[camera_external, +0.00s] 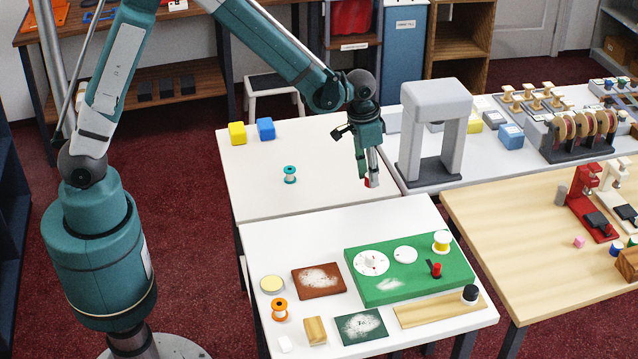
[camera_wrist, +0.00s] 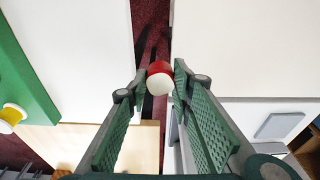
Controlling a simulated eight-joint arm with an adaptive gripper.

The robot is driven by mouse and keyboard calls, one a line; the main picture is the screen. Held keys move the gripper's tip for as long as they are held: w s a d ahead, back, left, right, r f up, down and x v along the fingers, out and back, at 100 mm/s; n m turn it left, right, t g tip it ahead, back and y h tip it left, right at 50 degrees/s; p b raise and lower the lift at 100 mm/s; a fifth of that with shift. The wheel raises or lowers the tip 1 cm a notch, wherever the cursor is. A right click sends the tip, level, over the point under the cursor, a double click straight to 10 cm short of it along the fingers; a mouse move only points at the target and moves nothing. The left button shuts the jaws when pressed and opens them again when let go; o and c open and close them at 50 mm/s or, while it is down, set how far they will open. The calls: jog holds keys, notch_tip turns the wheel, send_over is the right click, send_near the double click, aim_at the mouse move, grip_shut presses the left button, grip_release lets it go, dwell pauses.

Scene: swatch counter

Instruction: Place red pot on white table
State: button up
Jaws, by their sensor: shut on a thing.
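My gripper (camera_external: 371,180) is shut on the red pot (camera_external: 367,182), near the right end of the pale back table. In the wrist view, the pot (camera_wrist: 160,72) shows a red side and a round white face between the green fingertips (camera_wrist: 158,88). Much of the pot is hidden by the fingers in the outside view. The front white table (camera_external: 265,240) has a green board (camera_external: 400,285) on it. The pale back table (camera_external: 260,185) lies behind it. In the wrist view, a dark red floor gap shows behind the pot, between pale tabletops.
A grey arch (camera_external: 435,90) stands close to the right of my gripper. A teal spool (camera_external: 290,174), a yellow block (camera_external: 237,134) and a blue block (camera_external: 266,129) are on the back table, with much free room. The front table holds several small items.

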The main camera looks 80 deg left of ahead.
jog(key=s+d+r+m+p, duration=0.2)
jog(key=s+d+r+m, duration=0.2)
jog(key=s+d, duration=0.6)
jog(key=s+d+r+m+h+p, duration=0.1)
jog(key=s+d+m, duration=0.4)
jog(key=s+d, duration=0.5)
notch_tip(320, 180, up, 3)
jog(key=shift+s+d+f+g+p, duration=0.15)
jog(key=shift+s+d+g+p, duration=0.2)
jog(key=shift+p, duration=0.2)
jog(key=shift+f, duration=0.1)
send_over(321, 253)
jog(key=shift+s+a+f+b, duration=0.1)
jog(key=shift+f+b, duration=0.05)
jog(key=shift+f, duration=1.25)
jog(key=shift+s+a+f+b, duration=0.1)
jog(key=shift+f+b, duration=0.05)
jog(key=shift+f, duration=1.25)
jog(key=shift+f, duration=0.1)
jog(key=shift+f, duration=2)
jog(key=shift+f+b, duration=0.1)
jog(key=shift+b, duration=0.25)
